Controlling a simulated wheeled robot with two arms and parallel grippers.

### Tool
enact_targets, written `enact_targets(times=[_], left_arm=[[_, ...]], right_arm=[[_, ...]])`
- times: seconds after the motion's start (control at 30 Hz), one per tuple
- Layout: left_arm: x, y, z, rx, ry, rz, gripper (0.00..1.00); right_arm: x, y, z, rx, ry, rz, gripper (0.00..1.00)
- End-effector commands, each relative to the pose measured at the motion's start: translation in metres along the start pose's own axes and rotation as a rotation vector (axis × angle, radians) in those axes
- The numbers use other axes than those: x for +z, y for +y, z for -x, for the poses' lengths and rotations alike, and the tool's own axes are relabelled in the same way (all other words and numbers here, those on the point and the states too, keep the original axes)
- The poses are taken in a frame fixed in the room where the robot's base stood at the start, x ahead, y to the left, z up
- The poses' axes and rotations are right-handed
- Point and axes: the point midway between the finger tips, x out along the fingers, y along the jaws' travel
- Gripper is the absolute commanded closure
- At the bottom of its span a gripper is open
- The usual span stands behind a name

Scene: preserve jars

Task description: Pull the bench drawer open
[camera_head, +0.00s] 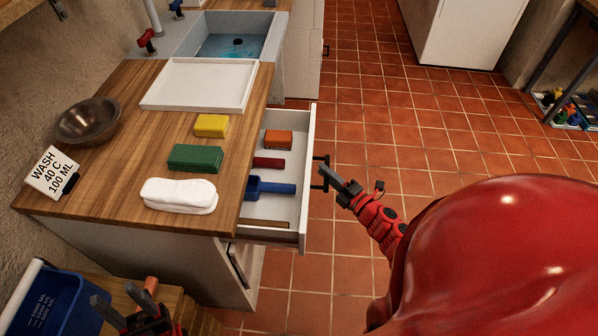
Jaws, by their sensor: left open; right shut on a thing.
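The white bench drawer (303,133) stands pulled out from the right side of the wooden-topped bench (116,84). Its inside shows from above. It holds an orange block (278,140), a dark red item (268,163), a blue scoop (272,188) and a flat brown piece (266,224). The dark drawer handle (317,186) is on its front. My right gripper (331,175) is shut on this handle; its fingertips partly cover it. My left gripper (122,298) is open and empty at the lower left, far from the drawer.
On the bench are a metal bowl (87,121), a white tray (203,84), yellow (211,126) and green (195,158) blocks, a folded white cloth (179,195) and a wash sign (52,174). A blue bucket (38,301) is at lower left. Tiled floor (362,88) beyond the drawer is clear.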

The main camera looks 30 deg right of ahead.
Motion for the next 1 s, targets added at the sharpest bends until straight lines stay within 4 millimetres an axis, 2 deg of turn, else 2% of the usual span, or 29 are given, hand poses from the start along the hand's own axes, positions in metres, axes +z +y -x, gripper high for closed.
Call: enact_targets(times=[0.03, 0.2, 0.5, 0.7, 1.0], left_arm=[[0.001, 0.0, 0.005, 0.0, 0.0, 0.0, 0.5], [0.002, 0.001, 0.011, 0.0, 0.0, 0.0, 0.5], [0.004, 0.001, 0.02, 0.0, 0.0, 0.0, 0.5], [0.004, 0.001, 0.023, 0.0, 0.0, 0.0, 0.5], [0.004, 0.001, 0.023, 0.0, 0.0, 0.0, 0.5]], right_arm=[[0.012, -0.005, 0.011, -0.006, -0.007, 0.001, 1.0], [0.042, -0.004, 0.042, -0.005, -0.007, 0.003, 1.0], [0.08, -0.003, 0.079, -0.005, -0.007, 0.0, 1.0], [0.09, -0.001, 0.089, -0.002, -0.002, 0.001, 1.0], [0.093, -0.001, 0.092, -0.001, -0.002, 0.0, 1.0]])
